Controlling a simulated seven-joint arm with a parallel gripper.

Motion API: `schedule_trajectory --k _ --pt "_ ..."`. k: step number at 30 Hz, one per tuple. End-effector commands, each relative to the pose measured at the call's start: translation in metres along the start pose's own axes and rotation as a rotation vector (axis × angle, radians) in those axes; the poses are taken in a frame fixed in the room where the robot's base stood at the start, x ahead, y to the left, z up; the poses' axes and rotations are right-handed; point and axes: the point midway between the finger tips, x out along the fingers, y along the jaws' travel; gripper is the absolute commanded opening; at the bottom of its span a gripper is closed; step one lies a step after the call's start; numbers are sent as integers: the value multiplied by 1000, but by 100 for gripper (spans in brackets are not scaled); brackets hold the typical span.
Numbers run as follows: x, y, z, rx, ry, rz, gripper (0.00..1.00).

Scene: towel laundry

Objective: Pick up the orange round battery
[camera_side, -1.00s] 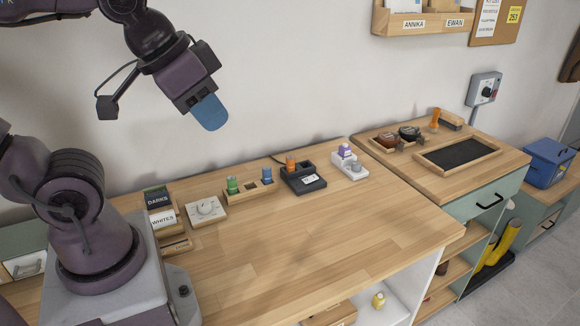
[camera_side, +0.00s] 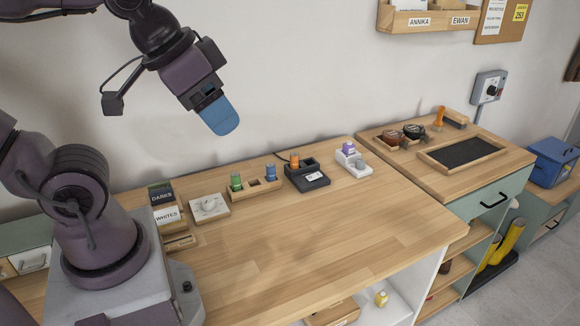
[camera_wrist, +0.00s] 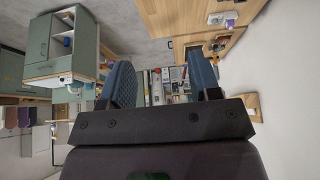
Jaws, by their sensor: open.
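The orange round battery (camera_side: 295,160) stands upright in a black charger (camera_side: 308,178) toward the back of the wooden worktop. Its lower part is hidden in the charger. My gripper (camera_side: 220,117) has blue fingers and hangs high above the worktop, up and to the left of the battery. In the wrist view my gripper (camera_wrist: 165,82) shows two blue fingers spread apart with nothing between them. I cannot make out the orange battery in the wrist view.
A wooden holder (camera_side: 252,192) with a green and a blue battery stands left of the charger. A white holder (camera_side: 352,160) with a purple-topped item stands right. The worktop's front is clear.

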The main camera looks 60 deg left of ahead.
Motion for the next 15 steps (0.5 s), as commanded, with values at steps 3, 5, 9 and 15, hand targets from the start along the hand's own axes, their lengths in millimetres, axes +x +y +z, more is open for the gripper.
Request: schedule_trajectory --k 3,5,9,15 --pt "3 -4 1 -18 -17 -10 57" --pt "11 -8 3 -35 -56 -18 57" --pt "33 -23 -9 -96 -166 -44 57" --pt "69 -61 -53 -233 -293 -82 57"
